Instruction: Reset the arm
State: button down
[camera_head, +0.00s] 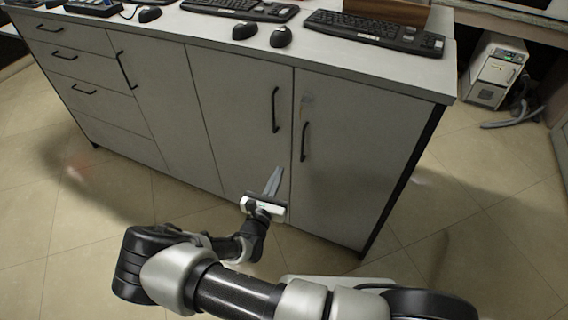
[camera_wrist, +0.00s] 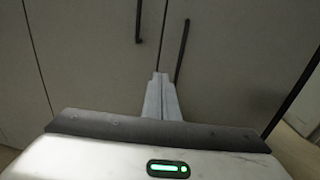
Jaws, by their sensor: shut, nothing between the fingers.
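My gripper (camera_head: 273,180) is in front of the lower part of the grey cabinet (camera_head: 228,118), near the seam between two doors. Its two fingers are together with nothing between them. In the wrist view my gripper (camera_wrist: 161,84) points at the door seam, below two dark vertical handles. I cannot tell whether the fingertips touch the door. My arm reaches in from the bottom of the head view and is bent, with the elbow at the left.
Keyboards (camera_head: 375,31) and mice (camera_head: 281,37) lie on the countertop (camera_head: 340,62). Black door handles (camera_head: 275,109) stick out from the cabinet front. A white computer case (camera_head: 495,70) stands on the floor at the upper right. The tiled floor (camera_head: 470,220) is clear at the right.

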jog(key=shift+s+a, duration=0.15)
jog(key=shift+s, duration=0.25)
jog(key=shift+r, duration=0.1)
jog(key=s+d+r+m+g+h, duration=0.2)
jog(key=s+d+r+m+g, duration=0.3)
jog(key=d+r+m+g, duration=0.45)
jog(key=s+d+r+m+g+h, duration=0.2)
jog(key=s+d+r+m+g, duration=0.35)
jog(key=d+r+m, duration=0.7)
jog(key=s+a+r+m+t+y, duration=0.25)
jog(key=s+r+m+y, duration=0.7)
jog(key=s+r, duration=0.65)
notch_tip(320, 180, up, 17)
jog(key=w+m+h+p, duration=0.1)
jog(key=p, duration=1.5)
jog(key=shift+w+d+m+t, duration=0.35)
